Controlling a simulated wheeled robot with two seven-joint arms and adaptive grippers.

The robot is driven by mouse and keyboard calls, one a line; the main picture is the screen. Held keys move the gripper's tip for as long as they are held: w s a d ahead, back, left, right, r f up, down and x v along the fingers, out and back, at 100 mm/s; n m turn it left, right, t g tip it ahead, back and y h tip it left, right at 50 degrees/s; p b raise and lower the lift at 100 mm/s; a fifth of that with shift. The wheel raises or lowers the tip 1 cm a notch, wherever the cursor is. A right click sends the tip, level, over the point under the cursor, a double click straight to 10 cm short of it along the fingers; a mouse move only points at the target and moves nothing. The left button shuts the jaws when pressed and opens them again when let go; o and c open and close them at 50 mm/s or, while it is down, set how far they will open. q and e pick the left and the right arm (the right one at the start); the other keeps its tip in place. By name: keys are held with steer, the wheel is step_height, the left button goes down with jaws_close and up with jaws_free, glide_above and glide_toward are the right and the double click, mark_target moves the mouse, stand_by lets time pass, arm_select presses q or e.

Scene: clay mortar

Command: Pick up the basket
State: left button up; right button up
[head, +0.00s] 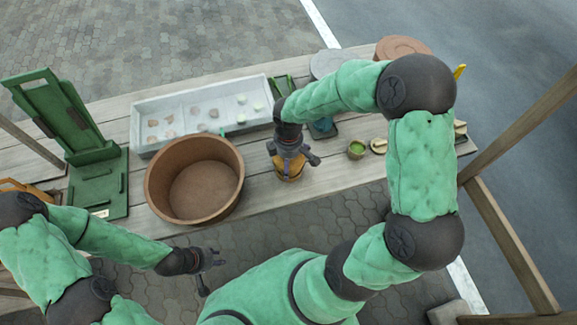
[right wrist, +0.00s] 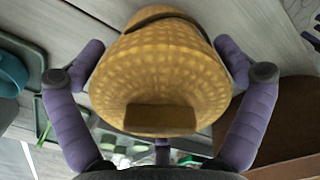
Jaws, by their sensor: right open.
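The basket (head: 288,173) is a small yellow woven vessel standing on the wooden table, right of the large brown tub. My right gripper (head: 291,160) is over it and hides part of it in the head view. In the right wrist view the basket (right wrist: 160,88) fills the space between the two fingers of my right gripper (right wrist: 161,52). The fingers are spread on either side of it; whether they touch it cannot be told. My left gripper (head: 208,272) is empty, with its fingers apart, below the tub near the front of the table.
The large brown tub (head: 157,190) stands left of the basket. A pale tray (head: 143,128) with several small lumps lies behind. A green stand (head: 97,185) is at the far left. A small green-filled cup (head: 357,149) stands to the right. Bare tabletop lies around the basket.

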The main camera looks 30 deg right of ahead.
steer(key=c, duration=0.8)
steer(key=shift+r, duration=0.1)
steer(key=shift+r+p, duration=0.35)
steer(key=shift+r, duration=0.1)
step_height(320, 180, up, 2)
steer(key=shift+r+p, duration=0.2)
steer(key=shift+p, duration=0.45)
steer(key=s+a+r+p, duration=0.1)
steer(key=s+a+r, duration=0.1)
steer(key=s+r, duration=0.1)
steer(key=s+a+r+p, duration=0.2)
steer(key=s+r, duration=0.1)
steer(key=s, duration=0.2)
steer(key=s+a+r+p, duration=0.1)
steer(key=s+a+r, duration=0.1)
steer(key=s+r, duration=0.1)
steer(key=shift+s+r+p, duration=0.3)
steer(key=shift+s+p, duration=0.05)
steer(key=shift+s, duration=0.4)
